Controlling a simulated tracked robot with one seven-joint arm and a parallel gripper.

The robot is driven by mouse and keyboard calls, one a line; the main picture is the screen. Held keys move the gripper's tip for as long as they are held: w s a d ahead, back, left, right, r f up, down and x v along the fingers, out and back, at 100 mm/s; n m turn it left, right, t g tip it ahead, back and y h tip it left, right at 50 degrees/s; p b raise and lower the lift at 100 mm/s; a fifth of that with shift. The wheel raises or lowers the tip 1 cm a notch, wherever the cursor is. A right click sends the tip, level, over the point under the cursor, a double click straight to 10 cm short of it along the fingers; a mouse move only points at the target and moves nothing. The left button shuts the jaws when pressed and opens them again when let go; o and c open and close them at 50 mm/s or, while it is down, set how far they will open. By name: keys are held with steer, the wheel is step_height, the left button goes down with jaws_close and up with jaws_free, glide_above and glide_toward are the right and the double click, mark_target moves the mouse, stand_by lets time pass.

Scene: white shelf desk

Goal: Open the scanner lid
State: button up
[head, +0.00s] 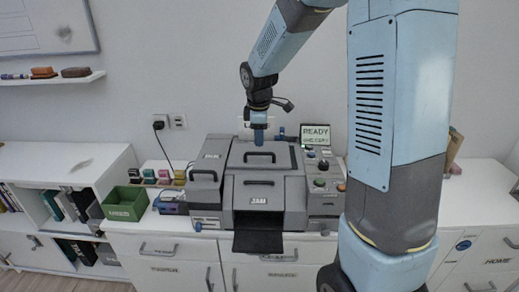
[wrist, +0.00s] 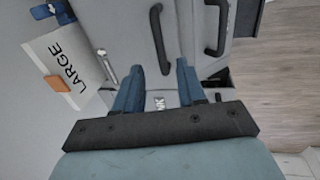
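A grey office machine (head: 270,190) stands on the white desk. Its flat top lid with a black handle (head: 259,153) looks shut; I take this as the scanner lid, though I read no scanner label. A smaller cover with its own handle (head: 203,172) is at its left. My gripper (head: 259,138) points down above the rear of the machine's top. In the wrist view my gripper (wrist: 158,75) has its two blue fingers apart, with nothing held between them. Two dark handles, a nearer one (wrist: 160,40) and a farther one (wrist: 217,28), show beyond the fingertips.
A green box (head: 125,204) and several small coloured items stand left of the machine. A READY screen (head: 316,135) and buttons are at its right. A tray marked LARGE (wrist: 70,68) lies beside my gripper in the wrist view. A shelf (head: 50,77) hangs at left.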

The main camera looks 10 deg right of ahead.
mark_target(260, 153)
steer(key=f, duration=0.3)
steer(key=w+f, duration=0.1)
steer(key=f, duration=0.2)
steer(key=shift+w+d+f, duration=0.1)
steer(key=shift+d+f, duration=0.05)
steer(key=shift+d, duration=0.05)
jaws_close()
stand_by(0.5)
